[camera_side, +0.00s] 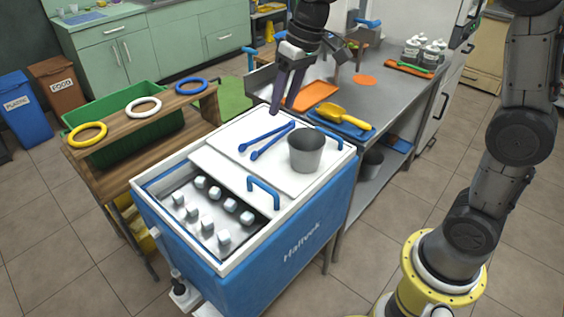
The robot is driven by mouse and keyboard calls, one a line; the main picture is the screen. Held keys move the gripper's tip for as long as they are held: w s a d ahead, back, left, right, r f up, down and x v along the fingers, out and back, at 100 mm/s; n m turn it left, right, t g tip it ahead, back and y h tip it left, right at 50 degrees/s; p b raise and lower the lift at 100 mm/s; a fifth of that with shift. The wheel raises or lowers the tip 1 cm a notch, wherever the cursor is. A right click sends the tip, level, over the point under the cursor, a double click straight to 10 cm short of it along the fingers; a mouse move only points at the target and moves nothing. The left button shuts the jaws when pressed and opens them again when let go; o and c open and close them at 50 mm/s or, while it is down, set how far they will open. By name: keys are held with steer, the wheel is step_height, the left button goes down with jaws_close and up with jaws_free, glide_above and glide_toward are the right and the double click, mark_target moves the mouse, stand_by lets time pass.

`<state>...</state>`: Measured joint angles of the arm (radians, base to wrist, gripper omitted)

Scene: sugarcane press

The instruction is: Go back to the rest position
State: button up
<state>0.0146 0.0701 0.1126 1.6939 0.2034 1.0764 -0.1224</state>
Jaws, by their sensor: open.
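My gripper (276,108) hangs from the top of the view, its dark purple fingers pointing down. It is above the back edge of the white lid of the cooler (295,250), apart from the tongs and the cup. Nothing shows between the fingers. The blue tongs (266,140) lie on the lid. A grey metal cup (306,152) stands upright on the lid, to the right of the tongs.
The cooler's open compartment holds several ice cubes (223,237). A yellow scoop (347,119) lies on a blue tray at the steel counter. Blue, white and yellow rings (88,134) sit on a wooden shelf beside a green crate (120,121).

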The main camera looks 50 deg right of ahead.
steer(key=s+d+r+t, duration=0.1)
steer(key=s+r, duration=0.2)
steer(key=s, duration=0.4)
steer(key=s+r+t, duration=0.1)
steer(key=s+r, duration=0.1)
steer(key=s, duration=0.4)
steer(key=s+d+f+h, duration=0.1)
steer(key=s+f, duration=0.2)
steer(key=s, duration=0.2)
steer(key=s+d+f+t+h, duration=0.1)
steer(key=s+f, duration=0.2)
steer(key=s, duration=0.3)
steer(key=shift+d+f, duration=0.15)
steer(key=shift+f, duration=0.15)
